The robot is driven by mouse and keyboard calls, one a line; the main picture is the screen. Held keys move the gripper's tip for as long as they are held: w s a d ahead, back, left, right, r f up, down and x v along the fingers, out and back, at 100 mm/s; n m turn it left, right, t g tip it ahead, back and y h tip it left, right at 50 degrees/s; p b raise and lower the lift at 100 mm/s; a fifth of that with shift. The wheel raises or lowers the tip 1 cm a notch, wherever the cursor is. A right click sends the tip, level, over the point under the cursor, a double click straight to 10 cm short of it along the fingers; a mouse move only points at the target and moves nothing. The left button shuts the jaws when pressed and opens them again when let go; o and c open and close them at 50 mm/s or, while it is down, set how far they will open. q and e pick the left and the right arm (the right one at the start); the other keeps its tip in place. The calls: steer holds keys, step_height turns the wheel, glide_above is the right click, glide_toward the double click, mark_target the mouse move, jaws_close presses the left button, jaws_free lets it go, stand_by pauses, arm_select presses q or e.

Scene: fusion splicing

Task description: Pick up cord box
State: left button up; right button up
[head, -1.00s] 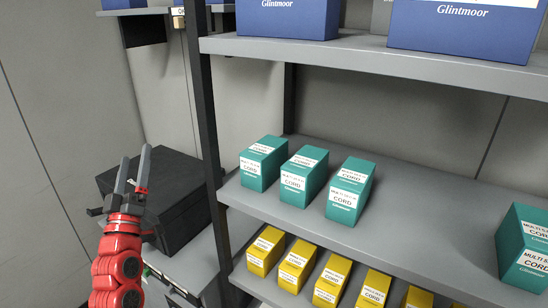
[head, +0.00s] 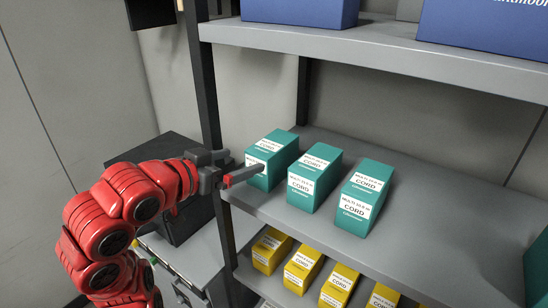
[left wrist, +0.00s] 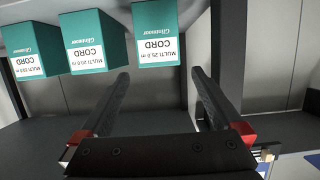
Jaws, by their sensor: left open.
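Three teal cord boxes stand in a row on the middle shelf: the left one (head: 272,158), the middle one (head: 314,178) and the right one (head: 363,200). My left gripper (head: 243,162) is open at the left end of the row, with its fingertips pointing at the left cord box and partly overlapping it in the head view. In the left wrist view the picture is upside down. There the left cord box (left wrist: 156,32) shows just beyond the open fingers (left wrist: 160,74), with nothing between them. My right gripper is not in view.
A black shelf post (head: 207,95) stands close to my left gripper. Several yellow boxes (head: 302,265) are on the shelf below. Blue boxes (head: 300,12) are on the shelf above. Another teal box (head: 537,270) is at the far right. The middle shelf (head: 455,215) is bare between.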

mark_target(255, 155)
arm_select(q)
steer(key=p+x, duration=0.3)
steer(key=x, duration=0.5)
steer(key=shift+w+d, duration=0.15)
steer(key=p+x, duration=0.3)
steer(key=x, duration=0.1)
steer(key=shift+d, duration=0.15)
steer(key=shift+w+d+f, duration=0.1)
steer(key=shift+w+f, duration=0.15)
steer(key=c, duration=1.3)
